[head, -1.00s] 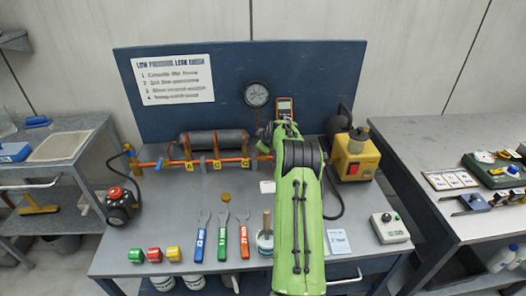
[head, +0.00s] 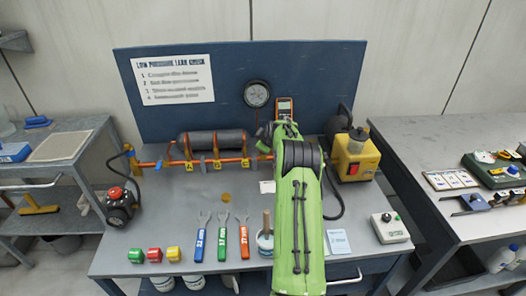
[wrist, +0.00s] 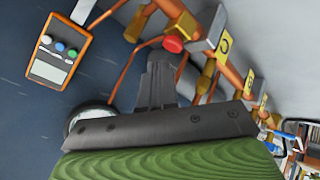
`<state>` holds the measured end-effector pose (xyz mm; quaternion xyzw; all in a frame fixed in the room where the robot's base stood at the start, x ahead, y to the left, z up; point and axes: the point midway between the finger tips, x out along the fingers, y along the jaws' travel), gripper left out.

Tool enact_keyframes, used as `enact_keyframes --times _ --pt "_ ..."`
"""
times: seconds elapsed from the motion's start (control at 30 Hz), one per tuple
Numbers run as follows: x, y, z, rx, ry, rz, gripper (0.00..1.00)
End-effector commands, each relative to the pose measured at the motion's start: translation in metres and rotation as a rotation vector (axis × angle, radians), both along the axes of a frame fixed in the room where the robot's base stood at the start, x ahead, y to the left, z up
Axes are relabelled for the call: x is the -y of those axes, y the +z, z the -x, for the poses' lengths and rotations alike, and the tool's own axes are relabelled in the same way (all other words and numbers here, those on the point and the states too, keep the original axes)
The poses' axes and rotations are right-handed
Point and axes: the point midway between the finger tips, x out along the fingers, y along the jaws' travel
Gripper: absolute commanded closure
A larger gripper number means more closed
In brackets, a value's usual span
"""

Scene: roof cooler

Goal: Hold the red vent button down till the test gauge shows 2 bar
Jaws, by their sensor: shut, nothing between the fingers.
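The red vent button (wrist: 173,44) shows in the wrist view, on the orange pipework just beyond my fingertips. My gripper (wrist: 166,59) is shut and empty, and its tips point at the button. I cannot tell whether they touch it or whether it is pressed. In the head view my green arm hides the button and my gripper. The round dial gauge (head: 256,93) hangs on the blue back board, and its reading is too small to make out. In the wrist view the gauge (wrist: 85,116) is partly hidden behind my gripper.
An orange handheld meter (head: 285,107) is right of the gauge. A dark cylinder (head: 217,142) lies along the orange pipe. A yellow pump (head: 355,158) stands right of my arm. Several wrenches (head: 223,235) and coloured blocks (head: 155,255) lie at the bench front. A grey switch box (head: 390,229) sits front right.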

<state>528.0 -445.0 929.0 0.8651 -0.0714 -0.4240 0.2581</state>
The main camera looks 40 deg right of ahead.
Motion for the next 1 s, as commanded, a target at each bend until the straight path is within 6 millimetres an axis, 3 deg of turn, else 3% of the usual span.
enact_keyframes --times 1.0 --pt "0.000 -0.011 0.000 0.000 0.000 0.000 1.00"
